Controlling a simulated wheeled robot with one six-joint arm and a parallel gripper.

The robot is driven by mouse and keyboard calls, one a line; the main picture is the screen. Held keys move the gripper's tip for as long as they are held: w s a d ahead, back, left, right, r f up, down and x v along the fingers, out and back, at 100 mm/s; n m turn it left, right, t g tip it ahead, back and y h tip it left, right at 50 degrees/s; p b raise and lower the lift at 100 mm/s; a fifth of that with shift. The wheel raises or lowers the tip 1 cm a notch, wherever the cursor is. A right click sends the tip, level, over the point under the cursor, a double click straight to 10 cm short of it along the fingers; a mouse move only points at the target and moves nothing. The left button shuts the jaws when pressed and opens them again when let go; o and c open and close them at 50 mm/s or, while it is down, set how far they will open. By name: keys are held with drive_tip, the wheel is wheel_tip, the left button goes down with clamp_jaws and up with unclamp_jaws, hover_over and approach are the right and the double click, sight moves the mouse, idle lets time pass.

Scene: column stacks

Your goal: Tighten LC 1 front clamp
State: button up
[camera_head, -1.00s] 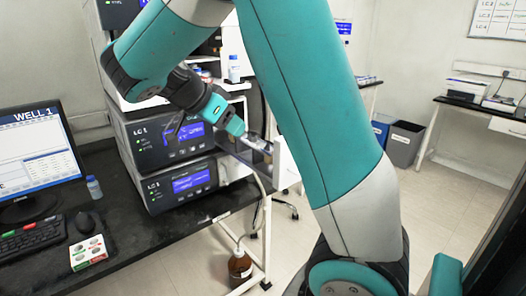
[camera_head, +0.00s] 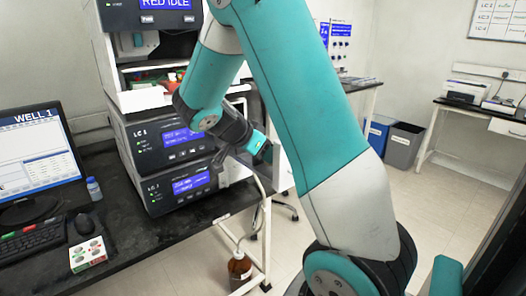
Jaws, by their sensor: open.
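The LC 1 stack stands on the dark bench left of centre. Its upper labelled module (camera_head: 172,138) and lower module (camera_head: 180,186) have lit blue displays. No front clamp can be made out; my arm covers part of the stack's right side. My gripper (camera_head: 264,150) is at the right side of the LC 1 modules, partly hidden behind my own wrist. It is open, and nothing can be seen between its jaws. Whether it touches anything cannot be told.
A monitor (camera_head: 35,160), keyboard (camera_head: 35,235), mouse (camera_head: 84,224), small bottle (camera_head: 94,189) and a box with coloured dots (camera_head: 88,254) are on the bench. A brown bottle (camera_head: 240,267) stands low beside the bench leg.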

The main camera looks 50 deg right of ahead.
clamp_jaws()
